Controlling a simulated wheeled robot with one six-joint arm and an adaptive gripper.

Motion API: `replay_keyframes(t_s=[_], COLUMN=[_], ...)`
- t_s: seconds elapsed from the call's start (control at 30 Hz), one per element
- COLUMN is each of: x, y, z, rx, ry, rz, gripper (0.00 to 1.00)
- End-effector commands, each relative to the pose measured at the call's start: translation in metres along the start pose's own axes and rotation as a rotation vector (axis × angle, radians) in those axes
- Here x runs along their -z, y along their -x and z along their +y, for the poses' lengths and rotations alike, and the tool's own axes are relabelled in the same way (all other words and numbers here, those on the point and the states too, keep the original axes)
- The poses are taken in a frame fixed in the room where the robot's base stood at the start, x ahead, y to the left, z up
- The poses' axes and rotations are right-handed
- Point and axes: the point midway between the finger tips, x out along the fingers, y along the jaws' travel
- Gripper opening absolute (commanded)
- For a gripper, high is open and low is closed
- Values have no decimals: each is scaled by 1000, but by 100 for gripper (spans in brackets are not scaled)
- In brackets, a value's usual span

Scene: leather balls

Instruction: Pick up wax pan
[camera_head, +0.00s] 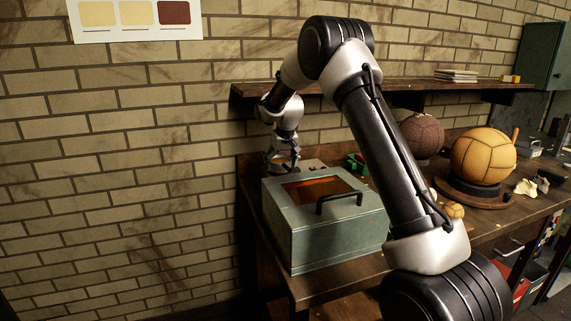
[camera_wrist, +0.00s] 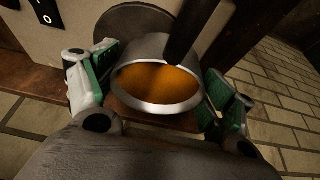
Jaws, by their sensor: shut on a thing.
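The wax pan (camera_wrist: 150,104) is a small round metal pan with orange wax in it and a dark handle (camera_wrist: 193,30) rising toward the top of the wrist view. My gripper (camera_wrist: 165,84) is shut on the pan, with one green-padded finger at each side of it. In the head view my gripper (camera_head: 282,158) is low at the back left of the bench, behind a grey-green metal box. The pan cannot be made out clearly there.
The metal box (camera_head: 325,236) with an orange window and black handle stands close in front of my gripper. A shelf (camera_head: 390,91) hangs above. A dark round plate (camera_wrist: 128,27) is beyond the pan. Two leather balls, brown (camera_head: 423,136) and tan (camera_head: 482,156), sit further right.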

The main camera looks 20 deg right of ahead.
Motion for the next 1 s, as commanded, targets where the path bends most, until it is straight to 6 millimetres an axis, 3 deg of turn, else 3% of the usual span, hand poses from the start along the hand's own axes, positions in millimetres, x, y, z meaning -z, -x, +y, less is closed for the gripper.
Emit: replay_keyframes(t_s=[0.4,0.6,0.8,1.0], x=[-25,-34,-38,-39], y=[11,15,17,17], z=[-97,-134,-149,-150], rx=[1,1,0,-1], ry=[5,4,1,0], rz=[1,2,2,2], gripper=[45,45,45,45])
